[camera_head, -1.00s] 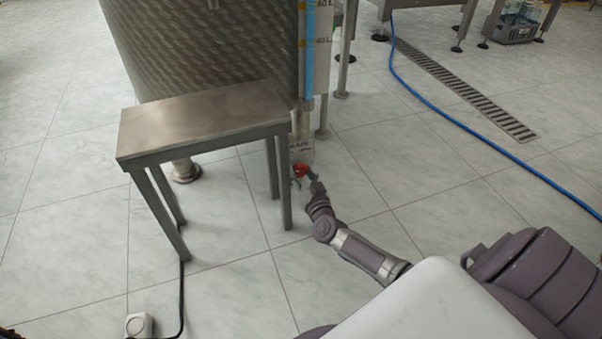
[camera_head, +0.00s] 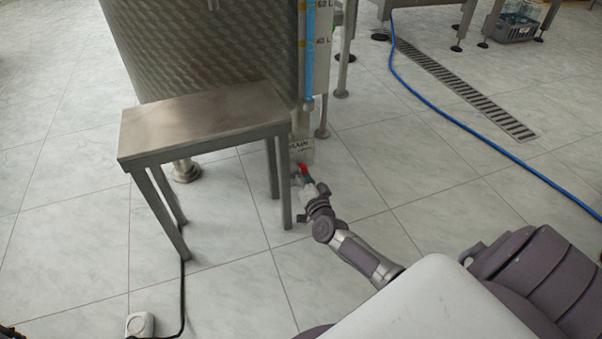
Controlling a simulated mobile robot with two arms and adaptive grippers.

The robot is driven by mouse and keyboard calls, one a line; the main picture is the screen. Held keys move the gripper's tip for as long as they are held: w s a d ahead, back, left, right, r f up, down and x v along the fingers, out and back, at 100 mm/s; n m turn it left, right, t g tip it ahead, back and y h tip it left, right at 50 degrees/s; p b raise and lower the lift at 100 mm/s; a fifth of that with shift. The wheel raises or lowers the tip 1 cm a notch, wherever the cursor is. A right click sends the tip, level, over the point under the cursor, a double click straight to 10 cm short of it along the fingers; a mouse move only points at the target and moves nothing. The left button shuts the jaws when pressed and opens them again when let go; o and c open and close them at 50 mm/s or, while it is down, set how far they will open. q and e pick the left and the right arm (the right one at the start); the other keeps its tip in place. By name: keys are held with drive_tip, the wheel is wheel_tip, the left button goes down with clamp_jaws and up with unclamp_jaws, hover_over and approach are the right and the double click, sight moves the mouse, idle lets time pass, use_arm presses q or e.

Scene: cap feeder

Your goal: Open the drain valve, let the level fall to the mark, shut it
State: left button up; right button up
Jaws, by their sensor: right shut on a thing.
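The metal tank (camera_head: 210,45) stands at the top, with a sight gauge (camera_head: 309,50) on its right side. Blue shows in the gauge past the 60 L and 40 L marks; its top is out of view. Below it is a sign (camera_head: 300,148) reading DRAIN. The drain valve's small red handle (camera_head: 303,168) sits under the sign, beside the stool's right legs. My right gripper (camera_head: 304,181) is shut on the red handle and partly covers it. My left gripper is not in view.
A steel stool (camera_head: 200,118) stands in front of the tank, close left of the valve. A blue hose (camera_head: 450,118) and a floor grate (camera_head: 465,92) lie at right. A white box (camera_head: 140,324) with a black cable is at lower left.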

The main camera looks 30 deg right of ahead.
idle(0.3)
drive_tip(key=o, duration=1.2)
drive_tip(key=shift+c, duration=0.2)
